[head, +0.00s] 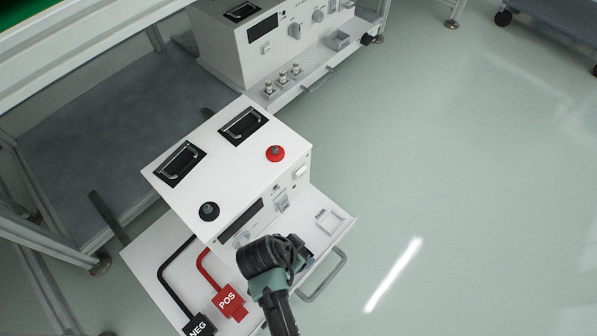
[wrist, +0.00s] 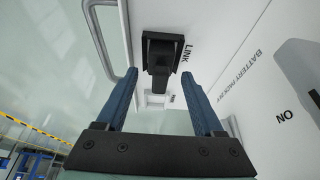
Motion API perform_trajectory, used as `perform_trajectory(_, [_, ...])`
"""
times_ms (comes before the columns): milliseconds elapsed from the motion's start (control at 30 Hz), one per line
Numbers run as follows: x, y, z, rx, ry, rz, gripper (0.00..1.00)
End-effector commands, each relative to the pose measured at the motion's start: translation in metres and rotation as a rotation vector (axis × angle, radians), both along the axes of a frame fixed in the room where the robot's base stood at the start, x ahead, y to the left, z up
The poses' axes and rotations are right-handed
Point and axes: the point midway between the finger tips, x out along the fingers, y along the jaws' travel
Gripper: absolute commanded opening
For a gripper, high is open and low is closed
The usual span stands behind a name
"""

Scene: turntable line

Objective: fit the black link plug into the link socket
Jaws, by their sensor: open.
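The black link plug (wrist: 160,80) shows in the wrist view at the black square beside the word LINK, on the white unit. It looks seated in the link socket (wrist: 148,37), but its depth cannot be told. My gripper (wrist: 159,73) is open, with one blue finger on each side of the plug's narrow end and a gap visible on both sides. In the head view my gripper (head: 303,258) is at the front of the white unit (head: 240,165) and hides the plug and the socket.
An empty white square marked PARK (head: 333,220) lies right of my gripper. A grey handle (head: 325,278) sticks out at the front. A red POS block (head: 228,301) and a black NEG block (head: 198,326) lie at lower left. Open floor is at right.

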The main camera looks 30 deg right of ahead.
Motion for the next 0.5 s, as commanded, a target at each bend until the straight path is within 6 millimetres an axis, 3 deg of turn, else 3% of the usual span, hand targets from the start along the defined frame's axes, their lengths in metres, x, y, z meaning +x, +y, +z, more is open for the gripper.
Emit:
perform_trajectory(300, [-0.008, 0.022, 0.062, 0.001, 0.000, 0.002, 0.69])
perform_trajectory(500, [-0.013, 0.035, 0.093, 0.000, 0.001, 0.002, 0.69])
